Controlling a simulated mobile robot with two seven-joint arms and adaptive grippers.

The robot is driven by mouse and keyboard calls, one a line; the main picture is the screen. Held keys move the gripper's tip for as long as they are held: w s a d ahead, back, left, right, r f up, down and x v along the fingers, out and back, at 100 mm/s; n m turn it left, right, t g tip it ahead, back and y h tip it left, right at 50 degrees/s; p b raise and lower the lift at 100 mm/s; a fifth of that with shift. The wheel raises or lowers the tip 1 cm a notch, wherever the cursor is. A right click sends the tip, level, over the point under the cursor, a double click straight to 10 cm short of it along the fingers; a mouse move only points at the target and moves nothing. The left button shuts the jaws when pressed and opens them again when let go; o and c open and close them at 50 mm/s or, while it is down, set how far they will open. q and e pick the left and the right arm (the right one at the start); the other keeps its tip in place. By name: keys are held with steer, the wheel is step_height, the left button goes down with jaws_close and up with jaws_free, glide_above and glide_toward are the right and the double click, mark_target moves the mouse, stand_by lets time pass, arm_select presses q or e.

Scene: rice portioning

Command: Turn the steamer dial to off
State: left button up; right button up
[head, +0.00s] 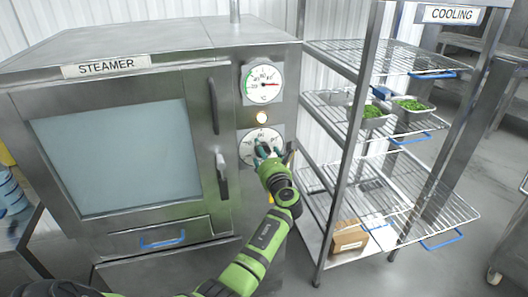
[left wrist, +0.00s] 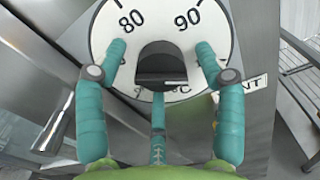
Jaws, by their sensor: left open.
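The steamer (head: 120,150) is a large steel cabinet with a glass door, at the left of the head view. Its lower dial (head: 246,146) has a white face and is partly covered by my left gripper (head: 266,150). In the left wrist view the dial face (left wrist: 104,36) shows 80 and 90, with a black knob (left wrist: 160,62) at its middle. My left gripper (left wrist: 162,62) is open, its teal fingers on either side of the knob. I cannot tell whether they touch it. My right gripper is not in view.
An upper gauge (head: 262,82) with a red needle and a lit lamp (head: 262,117) sit above the dial. Door handles (head: 214,105) stand out left of it. The wire COOLING rack (head: 350,150), with trays of green food (head: 372,112), stands close on the right.

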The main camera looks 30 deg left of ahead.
arm_select(q)
steer(key=c, duration=1.1)
